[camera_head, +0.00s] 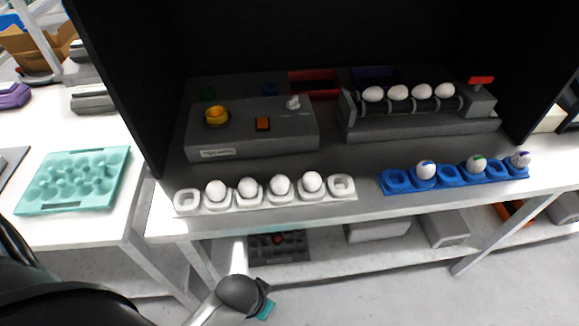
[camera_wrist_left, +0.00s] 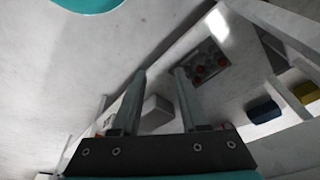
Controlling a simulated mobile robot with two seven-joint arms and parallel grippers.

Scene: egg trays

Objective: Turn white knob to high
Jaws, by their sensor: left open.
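The white knob (camera_head: 293,102) sits on the right part of the top of a grey control box (camera_head: 250,143) in the head view. The white knob's setting is too small to read. My left gripper (camera_head: 266,298) is low in front of the table, below and well apart from the box. In the left wrist view my left gripper (camera_wrist_left: 160,80) has its two fingers apart with nothing between them. My right gripper is not in view.
A white egg tray (camera_head: 328,196) with several eggs and a blue egg tray (camera_head: 448,181) line the table's front edge. A roller device (camera_head: 420,126) holding eggs stands right of the box. A teal tray (camera_head: 35,203) lies on the left table. Dark walls enclose the back.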

